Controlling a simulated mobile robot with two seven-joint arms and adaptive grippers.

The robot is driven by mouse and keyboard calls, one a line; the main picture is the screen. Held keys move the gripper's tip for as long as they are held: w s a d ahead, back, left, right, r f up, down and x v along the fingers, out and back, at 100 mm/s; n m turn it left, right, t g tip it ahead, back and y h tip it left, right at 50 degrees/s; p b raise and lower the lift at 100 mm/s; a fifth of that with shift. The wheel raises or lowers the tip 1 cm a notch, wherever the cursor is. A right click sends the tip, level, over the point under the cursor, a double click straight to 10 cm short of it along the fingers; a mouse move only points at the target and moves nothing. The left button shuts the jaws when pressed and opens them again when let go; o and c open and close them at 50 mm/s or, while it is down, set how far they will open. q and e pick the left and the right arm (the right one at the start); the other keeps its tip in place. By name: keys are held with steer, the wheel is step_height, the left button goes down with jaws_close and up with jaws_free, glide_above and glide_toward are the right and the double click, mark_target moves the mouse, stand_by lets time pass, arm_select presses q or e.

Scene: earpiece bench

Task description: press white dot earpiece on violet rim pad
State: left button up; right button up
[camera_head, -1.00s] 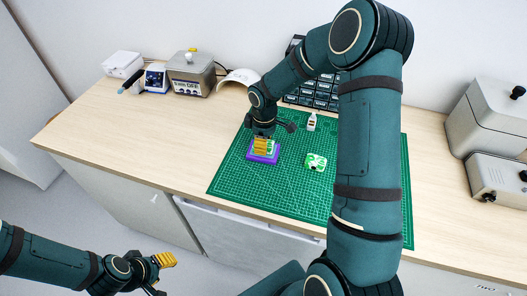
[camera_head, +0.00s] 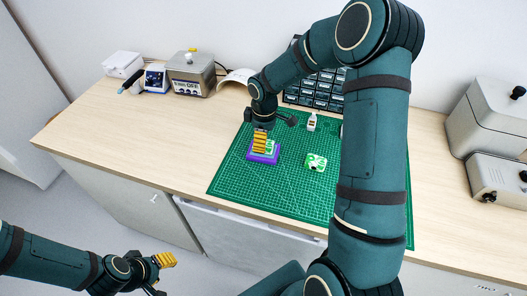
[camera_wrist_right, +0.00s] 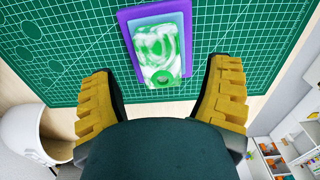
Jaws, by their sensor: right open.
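The violet rim pad (camera_head: 251,157) lies on the green mat; its violet rim (camera_wrist_right: 131,35) also shows in the right wrist view. A green-and-white marbled earpiece (camera_wrist_right: 155,50) lies on the pad, with a ringed dot at its near end. In the head view it is partly hidden behind my fingers. A second green-and-white piece (camera_head: 316,162) lies on the mat to the right; I cannot tell its dot. My right gripper (camera_head: 260,149) is open above the pad, its fingers (camera_wrist_right: 163,88) apart and empty. My left gripper (camera_head: 168,260) hangs off the bench front; its opening is unclear.
A small white bottle (camera_head: 312,122) stands on the cutting mat (camera_head: 232,180). A dark compartment tray (camera_head: 318,91) is behind it, and a white curved object (camera_head: 238,77) stands at the back. Grey boxes (camera_head: 492,115) stand at the right. The bench's left front is clear.

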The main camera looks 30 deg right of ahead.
step_height(320, 180, up, 10)
steer(key=shift+f, duration=0.25)
steer(key=shift+s, duration=0.1)
stand_by(0.5)
